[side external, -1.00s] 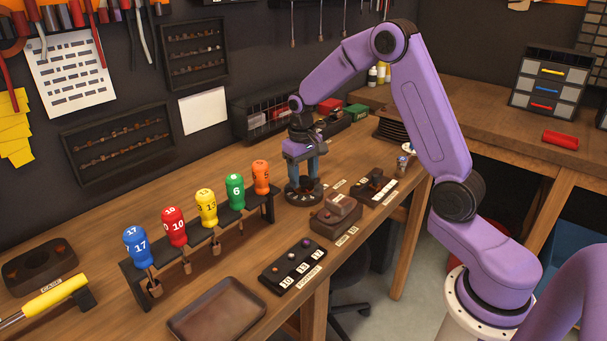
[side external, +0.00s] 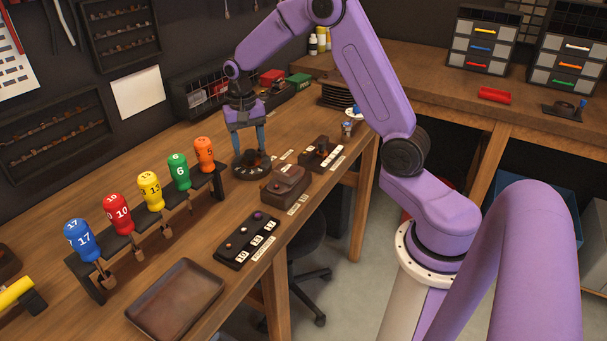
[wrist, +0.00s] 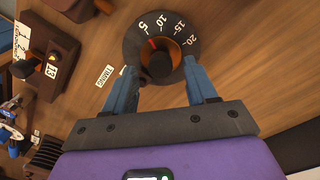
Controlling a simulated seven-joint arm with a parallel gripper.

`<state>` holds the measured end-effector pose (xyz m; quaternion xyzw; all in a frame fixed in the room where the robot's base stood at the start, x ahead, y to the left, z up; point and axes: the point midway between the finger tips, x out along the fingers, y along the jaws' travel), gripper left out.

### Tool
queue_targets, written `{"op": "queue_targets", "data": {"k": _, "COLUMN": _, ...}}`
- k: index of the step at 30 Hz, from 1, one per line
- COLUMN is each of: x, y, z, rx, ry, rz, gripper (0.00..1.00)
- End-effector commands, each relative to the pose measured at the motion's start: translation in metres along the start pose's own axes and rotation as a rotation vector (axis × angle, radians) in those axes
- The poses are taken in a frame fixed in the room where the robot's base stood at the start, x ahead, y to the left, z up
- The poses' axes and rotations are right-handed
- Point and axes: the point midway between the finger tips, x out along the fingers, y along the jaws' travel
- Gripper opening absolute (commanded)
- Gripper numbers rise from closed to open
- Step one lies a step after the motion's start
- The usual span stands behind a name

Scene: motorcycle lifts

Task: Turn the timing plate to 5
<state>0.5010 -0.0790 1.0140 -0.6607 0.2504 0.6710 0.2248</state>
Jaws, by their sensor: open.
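The timing plate (side external: 251,172) is a round black dial on the bench at the back. In the wrist view, the plate (wrist: 137,53) shows white numbers 5, 10, 15 and 20. A dark round knob (wrist: 160,65) stands at its middle. A short red mark (wrist: 152,43) beside the knob lies near the gap between 5 and 10. My gripper (side external: 249,152) points down over the plate. In the wrist view, its blue fingers (wrist: 162,72) are apart on either side of the knob, with no clear contact. A "TIMING" label lies beside the plate.
Numbered coloured handles (side external: 150,190) stand in a rack at the left. A brown box (side external: 286,184), a small numbered block (side external: 322,154) and a black numbered strip (side external: 247,239) sit near the bench edge. An empty brown tray (side external: 176,300) is in front.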

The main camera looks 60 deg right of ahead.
Motion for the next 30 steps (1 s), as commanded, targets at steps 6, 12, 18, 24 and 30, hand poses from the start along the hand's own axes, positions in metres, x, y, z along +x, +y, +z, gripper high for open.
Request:
{"op": "queue_targets", "data": {"k": 6, "x": -0.04, "y": -0.001, "z": -0.001, "rx": -0.001, "ry": 0.004, "rz": -0.004, "gripper": 0.57}}
{"op": "queue_targets", "data": {"k": 12, "x": -0.074, "y": -0.001, "z": -0.001, "rx": -0.003, "ry": 0.005, "rz": -0.004, "gripper": 0.57}}
{"op": "queue_targets", "data": {"k": 18, "x": -0.107, "y": -0.001, "z": -0.001, "rx": -0.003, "ry": 0.005, "rz": -0.004, "gripper": 0.57}}
{"op": "queue_targets", "data": {"k": 24, "x": -0.138, "y": -0.001, "z": 0.0, "rx": -0.003, "ry": 0.005, "rz": -0.004, "gripper": 0.57}}
{"op": "queue_targets", "data": {"k": 30, "x": -0.162, "y": -0.001, "z": 0.001, "rx": -0.008, "ry": 0.004, "rz": -0.003, "gripper": 0.57}}
